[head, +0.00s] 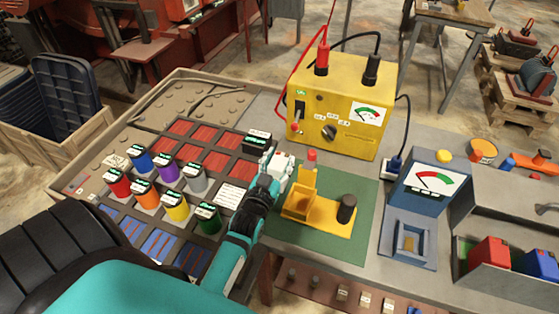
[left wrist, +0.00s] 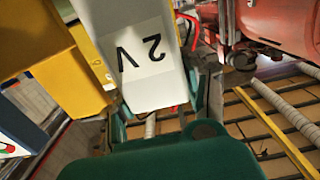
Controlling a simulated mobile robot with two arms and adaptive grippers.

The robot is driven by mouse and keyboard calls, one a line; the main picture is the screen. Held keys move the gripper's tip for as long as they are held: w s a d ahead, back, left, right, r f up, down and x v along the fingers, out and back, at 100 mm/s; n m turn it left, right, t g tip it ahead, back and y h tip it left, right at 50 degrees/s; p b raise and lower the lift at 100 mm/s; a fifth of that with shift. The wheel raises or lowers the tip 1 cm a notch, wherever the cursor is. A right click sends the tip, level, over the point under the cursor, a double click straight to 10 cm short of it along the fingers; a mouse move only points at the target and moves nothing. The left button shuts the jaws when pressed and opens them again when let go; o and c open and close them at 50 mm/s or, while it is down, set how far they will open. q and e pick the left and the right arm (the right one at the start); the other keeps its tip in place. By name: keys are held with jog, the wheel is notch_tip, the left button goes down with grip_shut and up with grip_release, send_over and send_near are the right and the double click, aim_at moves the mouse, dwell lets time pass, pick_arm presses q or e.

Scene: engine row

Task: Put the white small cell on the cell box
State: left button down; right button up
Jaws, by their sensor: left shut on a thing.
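A white block marked "2 V", the white small cell (left wrist: 158,85), is held tilted in my left gripper (head: 271,172). In the head view the cell (head: 284,162) shows at the gripper's tip, left of the yellow fixture (head: 318,212). The left gripper is shut on it, above the bench, near the green mat's left edge. At the far right an open grey box (head: 462,218) holds a red block (head: 490,253) and a blue block (head: 540,262); I cannot tell for certain that it is the cell box. My right gripper is not in view.
A yellow power unit (head: 340,115) with red and black plugs stands behind the green mat (head: 365,190). A blue meter (head: 430,185) with a square cradle (head: 408,242) stands between mat and grey box. Several coloured cylinders stand in the compartment tray (head: 160,140) at left.

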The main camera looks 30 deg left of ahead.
pick_arm(q)
jog(key=c, duration=1.1)
grip_release()
jog(key=shift+f, duration=0.1)
jog(key=o, duration=0.4)
